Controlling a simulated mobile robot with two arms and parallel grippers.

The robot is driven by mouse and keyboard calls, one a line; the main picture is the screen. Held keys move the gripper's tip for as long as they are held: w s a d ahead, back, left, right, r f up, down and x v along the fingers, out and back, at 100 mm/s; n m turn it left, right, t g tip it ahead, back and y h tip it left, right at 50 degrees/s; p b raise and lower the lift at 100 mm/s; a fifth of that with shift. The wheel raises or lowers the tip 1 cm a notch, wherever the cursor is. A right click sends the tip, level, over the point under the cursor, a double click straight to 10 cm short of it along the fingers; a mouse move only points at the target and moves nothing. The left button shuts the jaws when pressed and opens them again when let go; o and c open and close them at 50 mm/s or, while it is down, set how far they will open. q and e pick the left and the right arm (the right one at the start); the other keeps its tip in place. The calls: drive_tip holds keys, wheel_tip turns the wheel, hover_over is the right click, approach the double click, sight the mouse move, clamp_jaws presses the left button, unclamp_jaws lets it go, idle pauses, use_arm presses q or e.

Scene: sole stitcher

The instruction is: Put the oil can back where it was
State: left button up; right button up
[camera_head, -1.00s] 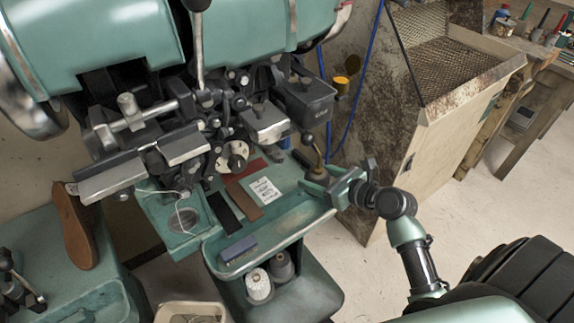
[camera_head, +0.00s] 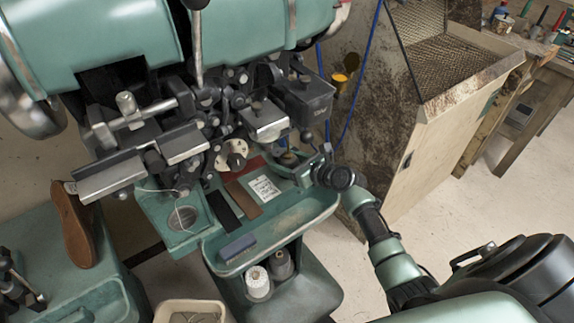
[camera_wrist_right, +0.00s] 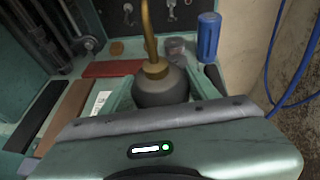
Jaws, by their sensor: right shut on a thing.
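The oil can shows in the right wrist view, with a dark round body (camera_wrist_right: 160,88) and a brass collar and spout (camera_wrist_right: 150,45). It stands upright between the fingers of my right gripper (camera_wrist_right: 164,92), which is shut on it. In the head view my right gripper (camera_head: 305,170) is at the right end of the green machine tray (camera_head: 290,223), below the dark box of the stitcher. There the can is mostly hidden by the gripper and machine parts. I cannot tell whether its base touches the shelf. My left gripper is not in view.
A white label card (camera_head: 264,188), a red-brown strip (camera_head: 238,187) and a black strip (camera_head: 222,211) lie on the shelf. A blue cylinder (camera_wrist_right: 208,38) stands right of the can. The stitcher's metal head (camera_head: 180,145) overhangs the shelf. A blue block (camera_head: 238,247) lies in the tray.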

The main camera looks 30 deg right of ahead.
drive_tip(key=shift+w+f, duration=0.25)
drive_tip(key=shift+f, duration=0.4)
drive_tip(key=o, duration=1.3)
drive_tip(key=shift+f, duration=0.1)
drive_tip(key=shift+s+r, duration=0.25)
drive_tip(key=v, duration=1.1)
drive_tip(key=shift+s+d+r+p, duration=0.1)
drive_tip(key=shift+s+p, duration=0.15)
drive_tip(key=shift+p, duration=0.15)
